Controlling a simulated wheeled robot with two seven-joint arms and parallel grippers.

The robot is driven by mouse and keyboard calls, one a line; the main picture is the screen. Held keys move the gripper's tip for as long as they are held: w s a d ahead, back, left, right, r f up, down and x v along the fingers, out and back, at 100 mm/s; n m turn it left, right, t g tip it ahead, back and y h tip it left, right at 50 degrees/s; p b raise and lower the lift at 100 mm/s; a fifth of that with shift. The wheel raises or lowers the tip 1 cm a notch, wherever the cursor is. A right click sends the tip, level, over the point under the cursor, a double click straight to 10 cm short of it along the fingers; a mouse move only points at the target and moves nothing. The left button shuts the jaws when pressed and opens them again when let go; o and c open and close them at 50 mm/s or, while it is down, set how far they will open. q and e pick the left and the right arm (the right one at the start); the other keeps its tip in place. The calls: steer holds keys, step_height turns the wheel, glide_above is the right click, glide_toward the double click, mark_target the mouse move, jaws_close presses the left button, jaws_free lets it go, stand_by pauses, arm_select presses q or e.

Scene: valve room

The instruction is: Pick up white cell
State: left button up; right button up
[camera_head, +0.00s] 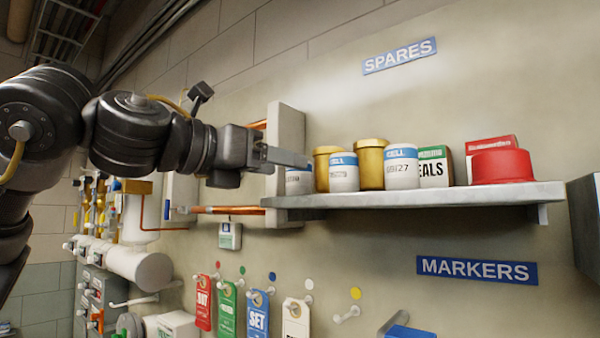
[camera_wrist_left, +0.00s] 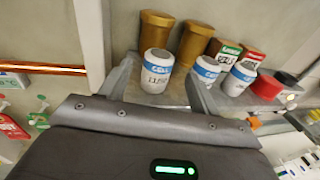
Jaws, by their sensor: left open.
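Three white cells with blue bands stand upright on the wall shelf (camera_head: 430,197). In the head view the leftmost white cell (camera_head: 299,182) is partly hidden behind my left gripper (camera_head: 304,160); the others are the middle cell (camera_head: 343,174) and the right cell (camera_head: 402,168). In the left wrist view the leftmost cell (camera_wrist_left: 155,75) shows between the open, empty fingers of my left gripper (camera_wrist_left: 158,73), which are spread on either side of it. Whether they touch it I cannot tell. The middle cell (camera_wrist_left: 205,72) is just right of the right finger. My right gripper is out of view.
Gold canisters (camera_head: 371,164) stand behind the cells. A seals box (camera_head: 434,167), a red-labelled box (camera_head: 490,143) and a red round item (camera_head: 502,165) are farther right. A grey wall post (camera_head: 287,130) and copper pipe (camera_head: 228,210) are close left of the shelf.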

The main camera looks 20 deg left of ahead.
mark_target(289, 169)
arm_select(q)
steer(key=shift+w+f, duration=0.1)
steer(key=shift+w, duration=0.3)
steer(key=shift+w+d+r+p, duration=0.25)
steer(key=shift+w+d+p, duration=0.4)
steer(key=shift+p, duration=0.5)
steer(key=shift+p+x, duration=0.45)
steer(key=shift+x, duration=0.75)
steer(key=shift+w+d+f, duration=0.1)
steer(key=shift+w+f, duration=0.3)
steer(key=shift+w, duration=0.05)
steer(key=shift+s, duration=0.2)
steer(key=shift+c, duration=0.2)
steer(key=shift+s+r, duration=0.1)
steer(key=shift+c, duration=1.2)
steer(key=c, duration=0.8)
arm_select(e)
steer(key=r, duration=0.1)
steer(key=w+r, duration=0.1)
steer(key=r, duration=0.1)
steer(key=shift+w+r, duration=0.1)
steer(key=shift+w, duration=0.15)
